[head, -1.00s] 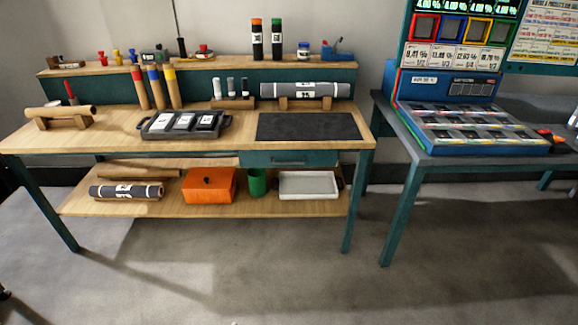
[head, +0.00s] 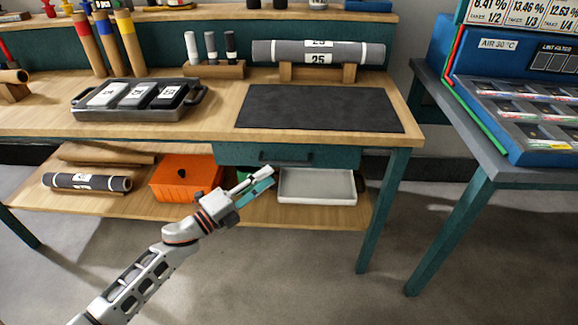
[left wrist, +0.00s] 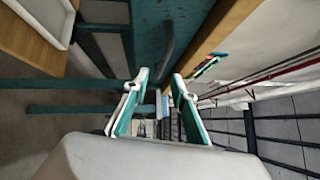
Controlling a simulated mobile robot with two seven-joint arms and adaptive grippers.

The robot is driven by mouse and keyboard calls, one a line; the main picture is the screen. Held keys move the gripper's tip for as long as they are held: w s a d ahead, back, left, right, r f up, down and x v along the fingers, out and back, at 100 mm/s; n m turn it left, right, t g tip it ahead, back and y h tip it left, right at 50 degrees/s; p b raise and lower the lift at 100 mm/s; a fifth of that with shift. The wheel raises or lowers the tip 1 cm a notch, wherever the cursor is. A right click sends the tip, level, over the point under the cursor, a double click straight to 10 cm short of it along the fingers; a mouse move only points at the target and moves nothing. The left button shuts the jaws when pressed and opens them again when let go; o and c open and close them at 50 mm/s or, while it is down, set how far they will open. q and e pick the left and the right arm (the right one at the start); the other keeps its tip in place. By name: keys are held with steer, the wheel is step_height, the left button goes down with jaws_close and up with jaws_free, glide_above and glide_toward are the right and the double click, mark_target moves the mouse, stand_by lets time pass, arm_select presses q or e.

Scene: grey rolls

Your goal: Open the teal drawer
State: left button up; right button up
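The teal drawer (head: 232,154) sits under the right part of the wooden bench top, below the dark mat, and looks closed. Its dark bar handle (head: 283,160) runs along the front. My left gripper (head: 262,178) is just below and in front of the handle in the head view, and looks apart from it. In the left wrist view the two teal-padded fingers of the left gripper (left wrist: 158,88) are spread with nothing between them. The drawer front (left wrist: 150,30) and its handle (left wrist: 166,52) show above the fingertips there. My right gripper is in neither view.
The lower shelf holds an orange box (head: 185,178), a white tray (head: 318,186) and a dark roll (head: 87,182). A teal bench leg (head: 378,215) stands right of the drawer. A second table (head: 455,115) is at the right. The floor in front is clear.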

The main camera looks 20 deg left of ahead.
mark_target(285, 163)
arm_select(q)
steer(key=shift+x, duration=3.95)
steer(key=shift+r, duration=0.1)
jaws_close()
